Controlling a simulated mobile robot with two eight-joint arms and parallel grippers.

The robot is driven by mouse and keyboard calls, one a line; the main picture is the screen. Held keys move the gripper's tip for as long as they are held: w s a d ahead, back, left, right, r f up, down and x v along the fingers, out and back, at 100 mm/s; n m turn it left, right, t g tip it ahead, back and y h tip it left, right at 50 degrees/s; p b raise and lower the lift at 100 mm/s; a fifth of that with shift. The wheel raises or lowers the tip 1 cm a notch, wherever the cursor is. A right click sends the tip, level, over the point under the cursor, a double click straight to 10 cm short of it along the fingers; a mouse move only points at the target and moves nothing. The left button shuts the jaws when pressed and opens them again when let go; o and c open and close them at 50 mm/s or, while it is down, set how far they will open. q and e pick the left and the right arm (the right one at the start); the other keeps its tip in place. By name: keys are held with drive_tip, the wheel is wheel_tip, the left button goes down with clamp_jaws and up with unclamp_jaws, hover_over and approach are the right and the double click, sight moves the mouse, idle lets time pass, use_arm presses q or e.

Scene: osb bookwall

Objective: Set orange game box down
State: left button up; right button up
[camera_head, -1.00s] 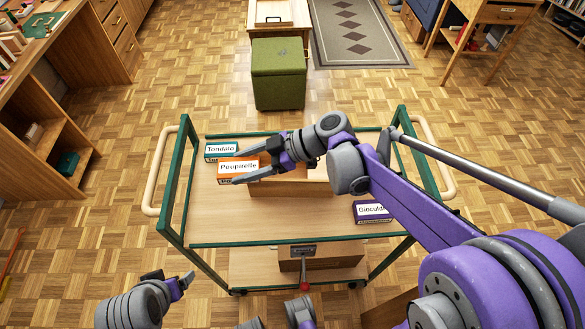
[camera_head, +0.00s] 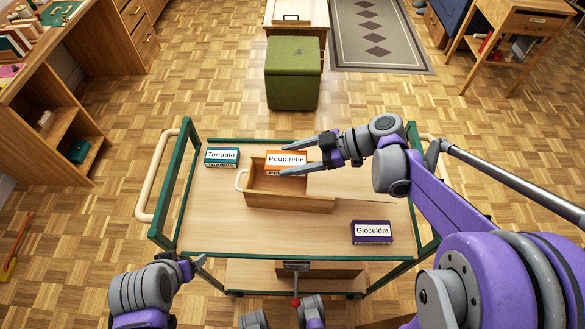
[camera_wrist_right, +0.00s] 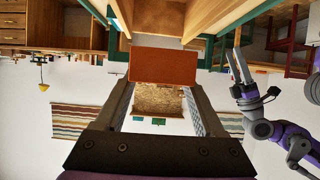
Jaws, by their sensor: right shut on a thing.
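The orange game box (camera_head: 287,168), labelled Poupirelle, is held between the fingers of my right gripper (camera_head: 287,160). It appears over the back part of an open wooden box with a white handle (camera_head: 290,203). I cannot tell whether it touches that box. In the right wrist view the orange box (camera_wrist_right: 163,66) sits between the two fingertips. My left gripper (camera_head: 192,267) is low at the left, in front of the cart and away from the boxes. Its opening is unclear.
The wooden box stands on a green-framed cart (camera_head: 210,225). A teal Tondalo box (camera_head: 222,158) lies at its back left and a purple Gioculdra box (camera_head: 371,232) at front right. Cart top is bare at front left. A green stool (camera_head: 292,75) stands behind.

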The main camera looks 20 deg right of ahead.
drive_tip(key=shift+f+b, duration=0.3)
drive_tip(key=shift+f, duration=1.55)
drive_tip(key=shift+f+b, duration=0.45)
drive_tip(key=shift+f, duration=0.1)
drive_tip(key=o, duration=1.5)
drive_tip(key=shift+r+p, duration=0.4)
drive_tip(key=shift+r, duration=0.1)
drive_tip(key=v, duration=1.2)
drive_tip(key=shift+r+p, duration=0.1)
drive_tip(key=shift+p, duration=0.2)
